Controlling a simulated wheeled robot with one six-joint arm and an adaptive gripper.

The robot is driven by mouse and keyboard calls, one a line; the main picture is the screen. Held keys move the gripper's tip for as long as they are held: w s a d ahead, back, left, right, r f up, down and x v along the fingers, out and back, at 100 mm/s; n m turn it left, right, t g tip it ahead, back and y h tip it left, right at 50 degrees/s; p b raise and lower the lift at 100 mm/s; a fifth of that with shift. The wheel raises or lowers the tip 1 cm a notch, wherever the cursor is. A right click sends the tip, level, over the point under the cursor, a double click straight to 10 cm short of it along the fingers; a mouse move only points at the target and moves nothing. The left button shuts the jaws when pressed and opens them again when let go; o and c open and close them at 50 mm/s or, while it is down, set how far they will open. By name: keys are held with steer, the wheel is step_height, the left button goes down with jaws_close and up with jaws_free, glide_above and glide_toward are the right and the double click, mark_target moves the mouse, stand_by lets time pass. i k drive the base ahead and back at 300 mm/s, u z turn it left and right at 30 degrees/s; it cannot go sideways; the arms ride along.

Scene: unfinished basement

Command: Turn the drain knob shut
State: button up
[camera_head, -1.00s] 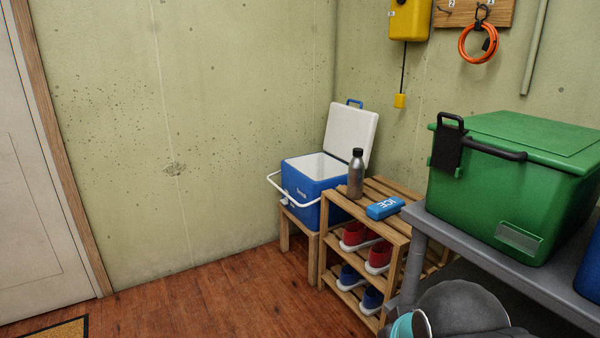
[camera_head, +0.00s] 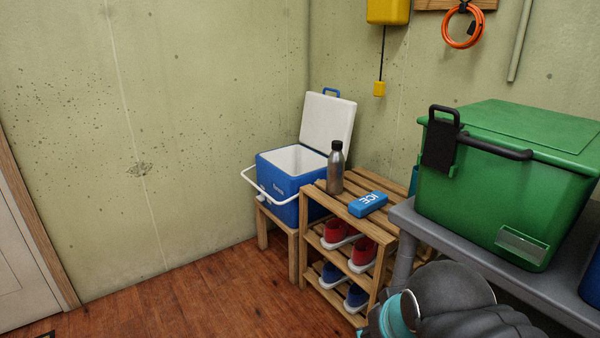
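A blue cooler (camera_head: 282,195) with its white lid (camera_head: 327,122) open stands on a small wooden stand against the back wall. A small white fitting shows low on its left front side, near the white bail handle (camera_head: 262,194); it is too small to tell whether it is the drain knob or how it is turned. My arm's dark links and a teal band show at the bottom right. My gripper is not in view.
A slatted wooden rack (camera_head: 345,207) stands right of the cooler, with a metal bottle (camera_head: 336,170) and a blue ice pack (camera_head: 368,204) on top and red and blue shoes below. A grey table (camera_head: 408,222) holds a green bin (camera_head: 500,205). The wood floor (camera_head: 190,300) at left is clear.

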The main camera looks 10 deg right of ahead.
mark_target(280, 171)
steer(key=u, duration=0.5)
steer(key=i, duration=0.8)
steer(key=u, duration=0.7)
steer(key=i, duration=1.35)
steer(key=z, duration=0.35)
